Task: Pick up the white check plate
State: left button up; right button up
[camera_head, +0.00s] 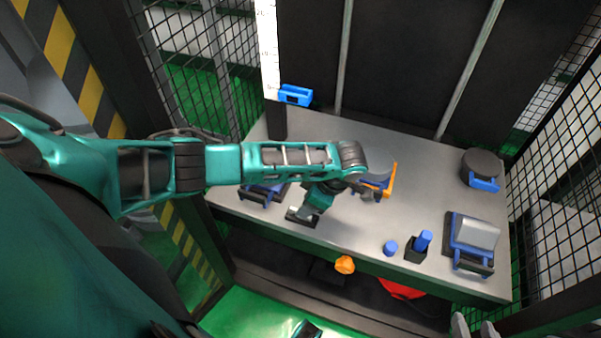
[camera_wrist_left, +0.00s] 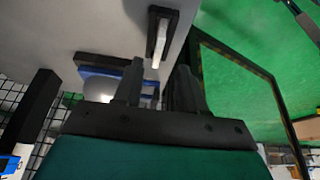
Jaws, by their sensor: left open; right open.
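A small white plate (camera_head: 294,211), which looks like the white check plate, stands in a black holder (camera_head: 305,221) at the table's front edge. In the left wrist view the white plate (camera_wrist_left: 161,48) sits upright in the slot of the black holder (camera_wrist_left: 152,20). My left gripper (camera_head: 309,208) is close to the plate and partly hides it. In the left wrist view my left gripper (camera_wrist_left: 159,72) is open, with the plate beyond its fingertips.
The grey table (camera_head: 345,230) also bears a blue cylinder (camera_head: 390,247), a black block with a blue peg (camera_head: 417,247), a grey block on a blue stand (camera_head: 478,234) and a dark round part (camera_head: 481,163). An orange-framed part (camera_head: 390,181) is beside my left wrist. Mesh fencing encloses the sides.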

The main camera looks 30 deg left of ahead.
pick_arm(q)
jog(key=b+x, duration=0.1)
jog(key=x, duration=0.1)
jog(key=b+x, duration=0.1)
jog(key=x, duration=0.1)
jog(key=shift+w+d+f, duration=0.1)
jog(key=shift+w+f, duration=0.05)
jog(key=shift+w, duration=0.1)
jog(key=shift+a+f, duration=0.2)
jog(key=shift+f, duration=0.15)
jog(key=shift+c, duration=0.4)
grip_shut()
